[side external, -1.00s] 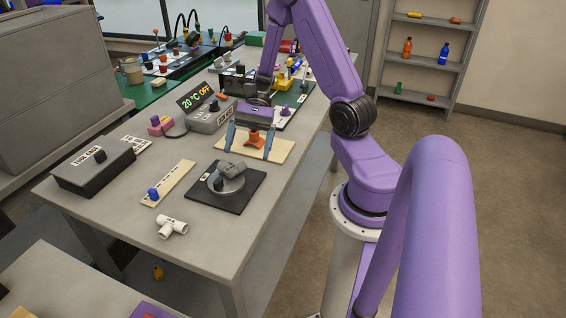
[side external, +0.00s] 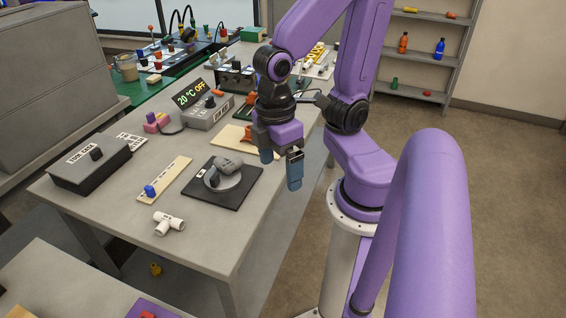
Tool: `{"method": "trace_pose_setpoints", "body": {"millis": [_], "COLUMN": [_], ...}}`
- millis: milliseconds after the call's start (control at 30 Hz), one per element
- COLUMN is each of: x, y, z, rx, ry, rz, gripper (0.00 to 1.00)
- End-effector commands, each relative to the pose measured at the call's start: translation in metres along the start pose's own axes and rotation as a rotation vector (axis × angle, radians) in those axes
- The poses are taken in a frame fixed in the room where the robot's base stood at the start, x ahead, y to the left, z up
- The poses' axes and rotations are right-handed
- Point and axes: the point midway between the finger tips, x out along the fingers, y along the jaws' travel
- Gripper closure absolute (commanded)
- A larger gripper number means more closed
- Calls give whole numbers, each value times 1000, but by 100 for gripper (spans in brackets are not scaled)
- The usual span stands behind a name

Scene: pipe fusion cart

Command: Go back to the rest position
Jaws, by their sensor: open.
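My gripper (side external: 281,172) hangs at the right edge of the cart top (side external: 205,236), fingers pointing down. Its two blue-tipped fingers are apart and nothing shows between them. It is to the right of the black square plate (side external: 243,197), which carries a round grey piece. Behind it, the wooden board (side external: 226,138) with an orange piece (side external: 248,132) is partly hidden by the gripper and wrist.
A white tee fitting (side external: 168,222) lies near the front of the cart. A strip with a blue knob (side external: 150,190), a black box (side external: 88,164) and a grey control box reading "20 °C OFF" (side external: 207,112) stand left.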

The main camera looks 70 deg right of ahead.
Motion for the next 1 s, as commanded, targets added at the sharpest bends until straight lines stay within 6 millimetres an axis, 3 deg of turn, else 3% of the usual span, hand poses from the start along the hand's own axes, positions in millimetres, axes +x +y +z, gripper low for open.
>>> {"method": "trace_pose_setpoints", "body": {"millis": [200,1000], "x": [-5,-5], "y": [-10,-10], "z": [1,1], "rx": [-150,-150], "ry": [56,56], "rz": [42,42], "gripper": [7,7]}}
